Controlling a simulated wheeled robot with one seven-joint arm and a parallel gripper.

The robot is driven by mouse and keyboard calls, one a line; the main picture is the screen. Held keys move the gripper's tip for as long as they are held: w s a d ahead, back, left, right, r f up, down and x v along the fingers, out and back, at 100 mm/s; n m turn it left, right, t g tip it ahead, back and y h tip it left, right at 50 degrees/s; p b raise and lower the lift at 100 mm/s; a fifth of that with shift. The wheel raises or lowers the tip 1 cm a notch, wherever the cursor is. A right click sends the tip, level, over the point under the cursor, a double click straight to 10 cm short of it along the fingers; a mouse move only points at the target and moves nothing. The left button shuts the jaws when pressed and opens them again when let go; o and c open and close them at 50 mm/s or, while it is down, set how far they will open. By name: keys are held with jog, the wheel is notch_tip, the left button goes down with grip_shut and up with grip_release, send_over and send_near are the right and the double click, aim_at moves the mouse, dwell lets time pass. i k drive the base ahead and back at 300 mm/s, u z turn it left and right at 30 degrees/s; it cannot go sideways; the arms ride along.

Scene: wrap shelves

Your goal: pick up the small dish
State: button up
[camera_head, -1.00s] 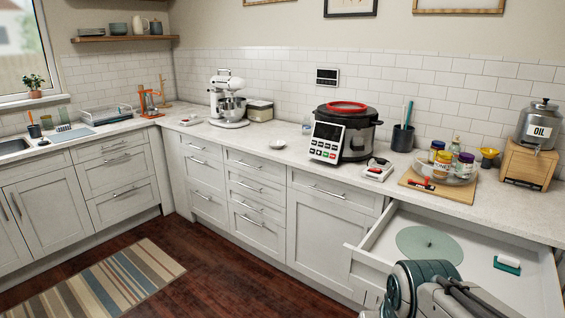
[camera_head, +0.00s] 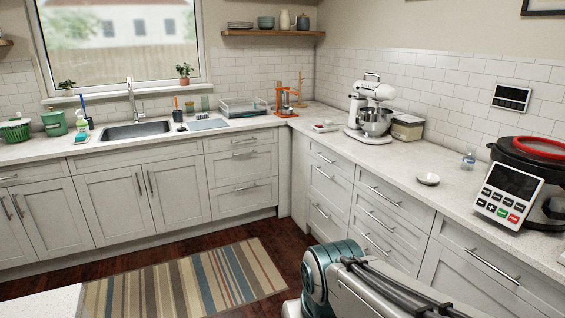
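A small white dish (camera_head: 428,179) sits on the right-hand counter, between the stand mixer and the black cooker. It looks shallow and round, and stands apart from its neighbours. My arm shows at the bottom of the view, below the counter and in front of the drawers. My gripper is not visible, so its fingers and anything in them cannot be seen.
A white stand mixer (camera_head: 371,110) stands left of the dish and a black cooker (camera_head: 526,164) with a control panel stands right. Bare counter (camera_head: 378,163) surrounds the dish. Closed drawers (camera_head: 377,211) line the front. A striped rug (camera_head: 188,281) lies on the floor.

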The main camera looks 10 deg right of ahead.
aim_at(428, 178)
jog(key=u, duration=0.05)
jog(key=i, duration=1.55)
jog(key=z, duration=0.75)
jog(key=i, duration=0.95)
jog(key=z, duration=1.5)
jog(key=i, duration=0.5)
jog(key=z, duration=0.4)
